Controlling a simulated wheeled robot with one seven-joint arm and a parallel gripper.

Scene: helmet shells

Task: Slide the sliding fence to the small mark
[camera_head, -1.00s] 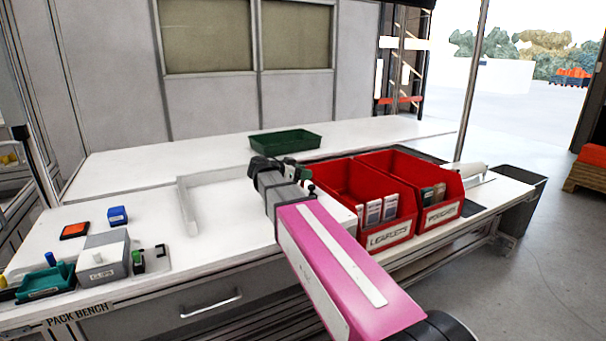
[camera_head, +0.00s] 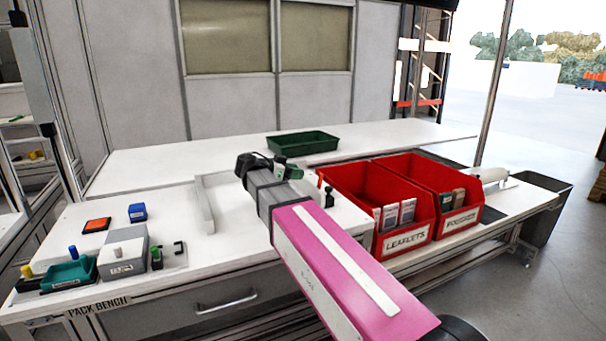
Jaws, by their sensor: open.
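A pale raised fence (camera_head: 206,207) stands on the white bench top left of centre. Its left bar runs front to back, and a low back edge runs right from it, partly behind my arm. I cannot tell for sure which part slides. A small black knob (camera_head: 329,196) stands on the bench right of my arm. No small mark can be made out; it may be too small or hidden by my arm. My gripper (camera_head: 247,163) is open, above the bench to the right of the left bar and apart from it. Its fingers are hard to make out.
Red bins of leaflets (camera_head: 392,242) and pouches (camera_head: 460,222) stand right of my arm. A green tray (camera_head: 303,143) sits behind. A grey box (camera_head: 123,254), a teal tray (camera_head: 70,273) and a blue block (camera_head: 138,212) stand at left.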

